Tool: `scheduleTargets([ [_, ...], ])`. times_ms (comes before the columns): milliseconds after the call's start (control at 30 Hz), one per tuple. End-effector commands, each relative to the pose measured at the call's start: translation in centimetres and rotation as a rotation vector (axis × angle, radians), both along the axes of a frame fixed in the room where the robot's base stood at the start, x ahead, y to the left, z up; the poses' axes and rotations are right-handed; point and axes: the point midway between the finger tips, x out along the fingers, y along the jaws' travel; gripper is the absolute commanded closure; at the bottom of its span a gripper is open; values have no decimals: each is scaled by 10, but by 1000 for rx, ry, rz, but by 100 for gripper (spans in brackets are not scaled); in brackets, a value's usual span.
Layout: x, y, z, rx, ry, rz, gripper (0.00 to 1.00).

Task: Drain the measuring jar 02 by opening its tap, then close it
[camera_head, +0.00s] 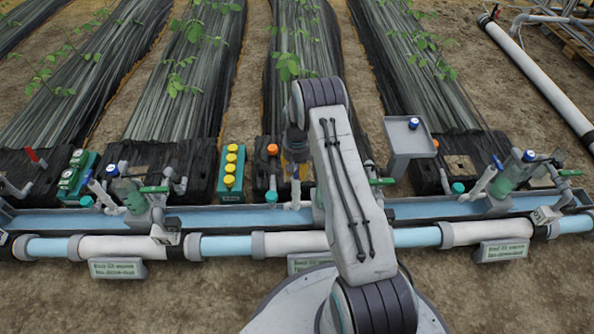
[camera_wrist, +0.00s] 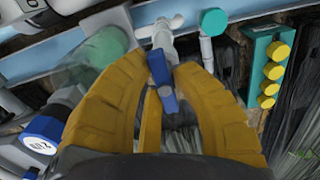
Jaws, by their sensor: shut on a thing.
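In the wrist view my gripper (camera_wrist: 163,80) has its two yellow fingers around a blue tap handle (camera_wrist: 160,66) and is shut on it. The handle sits against a pale pipe fitting (camera_wrist: 163,37). The greenish clear measuring jar (camera_wrist: 98,50) is left of the fingers. A blue-ringed cap (camera_wrist: 42,138) at lower left bears a mark that seems to be 02, upside down.
A similar jar station stands at left (camera_head: 130,190) and another at right (camera_head: 505,175). A teal block with yellow caps (camera_head: 231,170) is left of my arm; it also shows in the wrist view (camera_wrist: 268,70). A grey stand (camera_head: 408,140) is at right. A blue channel (camera_head: 230,217) runs across.

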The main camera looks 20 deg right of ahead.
Motion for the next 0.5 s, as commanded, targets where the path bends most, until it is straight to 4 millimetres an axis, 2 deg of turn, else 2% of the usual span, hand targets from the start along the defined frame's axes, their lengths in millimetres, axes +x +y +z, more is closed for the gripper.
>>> scheduleTargets([
  [300,6,4,2,-3,-15,27,100],
  [500,7,4,2,-5,-17,215,100],
])
